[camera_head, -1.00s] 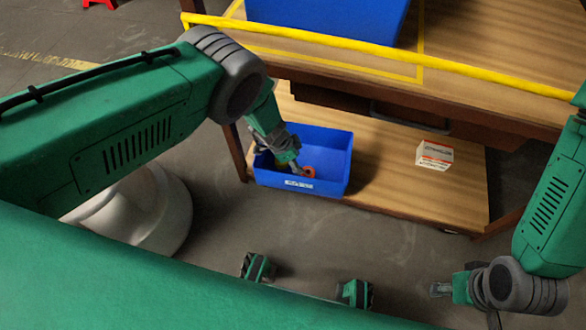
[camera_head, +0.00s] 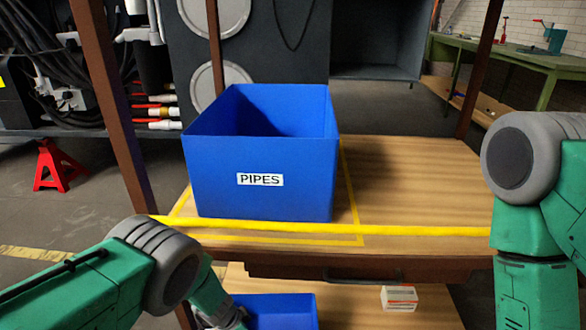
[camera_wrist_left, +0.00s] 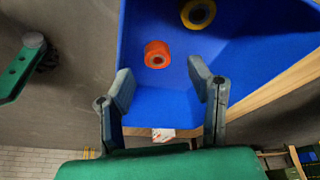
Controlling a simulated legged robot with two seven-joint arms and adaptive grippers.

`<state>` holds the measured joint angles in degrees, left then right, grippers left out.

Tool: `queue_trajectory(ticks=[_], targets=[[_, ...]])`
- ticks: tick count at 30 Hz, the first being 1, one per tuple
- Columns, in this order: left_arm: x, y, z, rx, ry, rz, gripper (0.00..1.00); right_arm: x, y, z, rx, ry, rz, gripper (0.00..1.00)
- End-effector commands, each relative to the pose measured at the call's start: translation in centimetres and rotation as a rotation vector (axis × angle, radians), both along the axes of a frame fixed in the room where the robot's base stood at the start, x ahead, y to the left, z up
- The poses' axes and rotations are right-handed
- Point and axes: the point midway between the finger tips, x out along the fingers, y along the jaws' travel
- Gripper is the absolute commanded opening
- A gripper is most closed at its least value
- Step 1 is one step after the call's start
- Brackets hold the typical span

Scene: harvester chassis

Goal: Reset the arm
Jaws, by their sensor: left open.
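My left arm (camera_head: 150,265) comes in from the lower left of the head view. Its wrist hangs at the left end of a lower blue bin (camera_head: 275,312), of which only the top shows. In the left wrist view my left gripper (camera_wrist_left: 160,85) is open, with nothing between its fingers. It faces the blue bin (camera_wrist_left: 245,70), where an orange ring-shaped part (camera_wrist_left: 157,54) lies just beyond the fingertips and a yellow ring-shaped part (camera_wrist_left: 198,13) lies farther up. My right arm (camera_head: 530,190) stands at the right edge; its gripper is out of frame.
A large blue bin labelled PIPES (camera_head: 260,160) stands on the wooden table top (camera_head: 415,190). A yellow bar (camera_head: 330,228) runs along the table's front edge. A small white box (camera_head: 399,297) sits on the lower shelf. A red stand (camera_head: 60,165) is on the left floor.

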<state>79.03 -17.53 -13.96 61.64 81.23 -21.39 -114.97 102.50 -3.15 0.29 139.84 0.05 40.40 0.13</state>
Motion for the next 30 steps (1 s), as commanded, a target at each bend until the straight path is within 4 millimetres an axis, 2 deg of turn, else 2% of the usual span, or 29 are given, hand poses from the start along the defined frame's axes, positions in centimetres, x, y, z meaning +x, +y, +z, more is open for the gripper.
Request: queue_trajectory(ticks=[5,9,13,17,18,22,25,30], targets=[[-6.1,8.3,1.5,0.204,0.124,0.209,0.47,0.0,0.0,1.9,0.000,0.000,-0.001,0.40],[-12.9,15.2,5.3,0.380,0.175,0.420,0.47,0.0,0.0,3.8,0.000,0.000,-0.001,0.40],[-19.1,18.7,10.2,0.453,0.167,0.584,0.47,0.0,0.0,5.4,0.000,0.000,-0.001,0.40],[-24.3,18.9,15.5,0.412,0.150,0.723,0.47,0.0,0.0,6.9,0.000,0.000,0.000,0.40],[-25.7,18.5,17.0,0.382,0.151,0.760,0.47,0.0,0.0,7.3,0.000,0.000,0.000,0.40],[-29.3,16.3,21.3,0.265,0.174,0.866,0.47,0.1,0.0,8.3,0.000,0.000,0.000,0.40],[-30.9,14.9,23.3,0.192,0.199,0.922,0.47,0.0,0.0,8.6,0.000,0.000,0.000,0.40],[-31.8,14.1,24.4,0.146,0.219,0.957,0.47,0.0,0.0,8.7,0.000,0.000,-0.001,0.40]])
